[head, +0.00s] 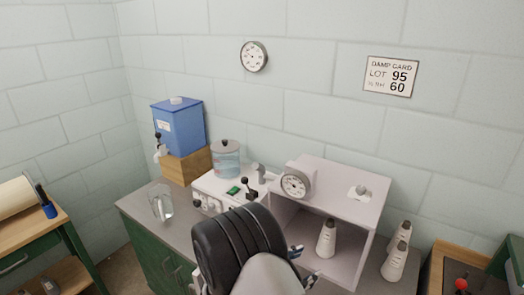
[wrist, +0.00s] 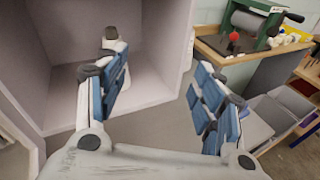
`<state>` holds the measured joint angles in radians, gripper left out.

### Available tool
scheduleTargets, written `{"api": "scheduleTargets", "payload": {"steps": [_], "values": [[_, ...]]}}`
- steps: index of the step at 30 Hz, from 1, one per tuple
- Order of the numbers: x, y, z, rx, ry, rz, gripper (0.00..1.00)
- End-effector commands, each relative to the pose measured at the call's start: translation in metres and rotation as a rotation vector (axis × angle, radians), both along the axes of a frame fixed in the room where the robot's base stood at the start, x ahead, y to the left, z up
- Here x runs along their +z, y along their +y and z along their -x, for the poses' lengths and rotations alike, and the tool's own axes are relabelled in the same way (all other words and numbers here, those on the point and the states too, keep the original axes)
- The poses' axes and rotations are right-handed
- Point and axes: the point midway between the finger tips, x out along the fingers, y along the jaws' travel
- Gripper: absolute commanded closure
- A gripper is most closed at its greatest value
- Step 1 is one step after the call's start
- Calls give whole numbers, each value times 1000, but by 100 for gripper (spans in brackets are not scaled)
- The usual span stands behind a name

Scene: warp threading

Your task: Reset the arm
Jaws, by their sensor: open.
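My gripper (wrist: 160,72) is open in the wrist view, with its two blue-padded fingers spread apart and nothing between them. In the head view, my dark arm covers most of the gripper; only a small blue-tipped part (head: 295,251) shows beside it. The gripper is in front of an open-fronted pale cabinet (head: 366,209). A white cone (head: 326,238) stands upright inside this cabinet. The cone also shows in the wrist view (wrist: 112,38), behind the left finger and apart from it as far as I can tell.
Several white cones (head: 395,264) stand right of the cabinet. A round dial (head: 295,184), a lidded jar (head: 226,158), a blue tank (head: 180,126) and a clear glass pitcher (head: 162,206) are on the left. A roller machine (wrist: 246,24) stands on a wooden-topped bench at right.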

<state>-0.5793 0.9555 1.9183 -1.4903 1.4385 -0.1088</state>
Motion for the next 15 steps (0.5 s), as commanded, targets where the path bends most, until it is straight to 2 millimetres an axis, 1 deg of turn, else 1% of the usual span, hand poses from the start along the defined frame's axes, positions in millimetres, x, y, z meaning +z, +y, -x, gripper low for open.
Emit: {"api": "scheduleTargets", "payload": {"steps": [1,5,8,9,11,12,15], "values": [[12,-8,4,-43,-19,-35,38],[41,-35,25,-184,-65,-144,38],[65,-59,50,-323,-119,-265,38],[74,-68,63,-384,-142,-322,38],[87,-79,83,-473,-181,-408,38],[94,-85,96,-530,-208,-466,38],[109,-95,130,-667,-280,-619,38]]}}
